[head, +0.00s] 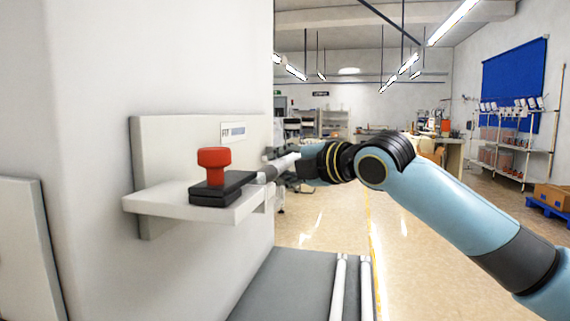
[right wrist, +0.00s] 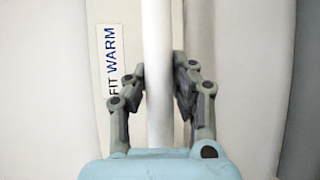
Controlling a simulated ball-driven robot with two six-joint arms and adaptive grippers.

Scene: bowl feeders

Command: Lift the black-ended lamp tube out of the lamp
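A white lamp tube (right wrist: 157,60) runs straight up and down through the right wrist view. Both fingers of my right gripper (right wrist: 160,82) are drawn in against its two sides, and they look shut on it. The tube's black ends do not show in that view. In the head view my right arm comes in from the right, and my right gripper (head: 268,173) is at the right end of a pale wall fixture (head: 165,150), small and partly unclear. The tube is hard to make out there. My left gripper is in no view.
A label reading FIT WARM (right wrist: 109,65) lies beside the tube. A red-knobbed black block (head: 214,178) stands on the fixture's shelf (head: 150,205). Two white tubes (head: 339,290) (head: 366,290) lie on a grey bench top (head: 285,280) below. Open floor lies beyond.

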